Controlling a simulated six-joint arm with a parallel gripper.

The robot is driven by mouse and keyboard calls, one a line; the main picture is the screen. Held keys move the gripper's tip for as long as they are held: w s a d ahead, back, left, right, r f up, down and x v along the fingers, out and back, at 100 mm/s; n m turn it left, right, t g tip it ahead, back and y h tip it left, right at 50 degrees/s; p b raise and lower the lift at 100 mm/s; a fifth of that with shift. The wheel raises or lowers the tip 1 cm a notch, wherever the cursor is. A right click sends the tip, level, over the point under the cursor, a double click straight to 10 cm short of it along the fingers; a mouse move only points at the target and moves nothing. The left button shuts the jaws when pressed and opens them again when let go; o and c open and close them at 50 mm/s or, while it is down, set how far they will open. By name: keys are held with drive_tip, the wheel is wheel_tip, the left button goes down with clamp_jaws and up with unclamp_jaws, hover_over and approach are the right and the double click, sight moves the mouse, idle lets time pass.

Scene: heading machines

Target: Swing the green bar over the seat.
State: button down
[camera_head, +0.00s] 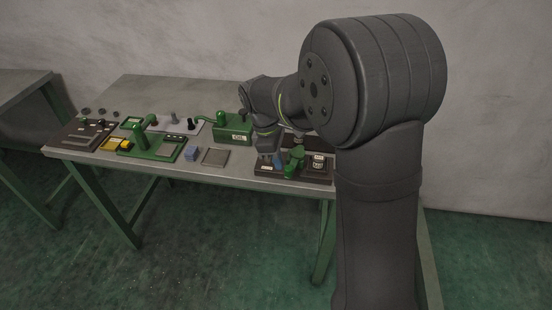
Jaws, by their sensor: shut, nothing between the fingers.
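A dark base plate (262,170) lies at the right front of the bench. A green part (293,164), which looks like the green bar, stands near its middle. A dark block with a pale top (318,161) is just right of it and may be the seat, but I cannot tell for sure. My gripper (274,162) points down over the left part of this plate, just left of the green part. It is shut with nothing held. Whether its fingertips touch the green part is too small to tell. My arm hides the back of this plate.
The grey bench (165,90) also holds a green box (233,132), a green press-like device (150,150), a blue block (192,154), a flat grey pad (215,157), yellow pieces (116,144) and a dark panel (80,132). The back of the bench is bare.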

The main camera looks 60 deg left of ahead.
drive_tip(key=shift+w+d+n, duration=0.1)
drive_tip(key=shift+d+n, duration=0.2)
drive_tip(key=shift+d, duration=0.15)
drive_tip(key=shift+w+d+n, duration=0.3)
drive_tip(key=shift+d+n, duration=0.25)
drive_tip(key=shift+n, duration=0.35)
drive_tip(key=shift+w+d+n+t+y, duration=0.1)
drive_tip(key=shift+w+d+n+y, duration=0.5)
drive_tip(key=shift+w+n, duration=1.4)
drive_tip(key=shift+w+d+n+t+y, duration=0.1)
drive_tip(key=shift+w+d+n+y, duration=0.25)
drive_tip(key=shift+w+d+n, duration=1.15)
drive_tip(key=shift+w+d+n+t+y, duration=0.15)
drive_tip(key=shift+w+n+y, duration=0.3)
drive_tip(key=shift+w+n, duration=2.05)
drive_tip(key=shift+w+a, duration=0.2)
drive_tip(key=shift+w, duration=0.3)
drive_tip(key=shift+w+a, duration=0.15)
drive_tip(key=shift+w, duration=0.3)
drive_tip(key=shift+w+r, duration=0.1)
drive_tip(key=shift+w, duration=0.05)
